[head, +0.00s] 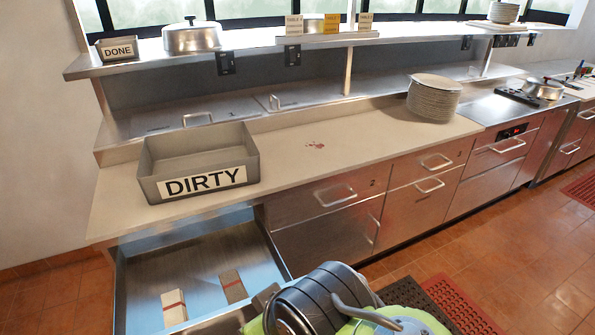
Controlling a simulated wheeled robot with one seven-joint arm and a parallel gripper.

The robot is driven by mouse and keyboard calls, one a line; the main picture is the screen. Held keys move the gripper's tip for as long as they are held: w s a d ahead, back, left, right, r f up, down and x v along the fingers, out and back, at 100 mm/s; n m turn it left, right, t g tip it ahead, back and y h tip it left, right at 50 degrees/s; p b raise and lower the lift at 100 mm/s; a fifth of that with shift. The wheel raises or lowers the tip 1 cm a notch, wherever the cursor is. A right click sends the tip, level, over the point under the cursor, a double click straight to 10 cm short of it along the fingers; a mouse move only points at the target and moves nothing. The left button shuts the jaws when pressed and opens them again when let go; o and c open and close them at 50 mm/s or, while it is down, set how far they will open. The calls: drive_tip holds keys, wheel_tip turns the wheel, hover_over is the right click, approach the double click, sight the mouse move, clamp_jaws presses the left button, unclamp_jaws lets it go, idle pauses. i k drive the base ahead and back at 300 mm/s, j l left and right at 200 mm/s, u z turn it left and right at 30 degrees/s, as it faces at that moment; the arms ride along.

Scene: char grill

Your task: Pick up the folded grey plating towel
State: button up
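A folded grey-brown towel (233,287) with a red stripe lies flat on the floor of the open drawer (128,290), right of its middle. A second folded towel (174,307), cream-white with a red stripe, lies to its left and nearer to me. A gap separates the two. My arm's dark and green links fill the bottom centre, over the drawer's right front corner. My gripper's fingers do not show, so I cannot see whether they are open or shut. Both towels lie clear of my arm.
A grey bin marked DIRTY (204,182) stands on the counter (310,150) behind the drawer. A plate stack (434,100) stands farther right. A shelf above holds a DONE tray (117,50) and a lidded pot (192,38). Red mats (458,305) lie on the tiled floor.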

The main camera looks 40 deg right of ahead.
sight(234, 290)
drive_tip(key=i+u, duration=0.15)
drive_tip(key=u, duration=0.25)
drive_tip(key=i+u, duration=0.1)
drive_tip(key=u, duration=0.3)
drive_tip(key=i+l+u, duration=0.15)
drive_tip(key=u, duration=0.3)
drive_tip(key=i+l+u, duration=0.1)
drive_tip(key=u, duration=0.3)
drive_tip(key=i+l+u, duration=0.1)
drive_tip(key=u, duration=0.3)
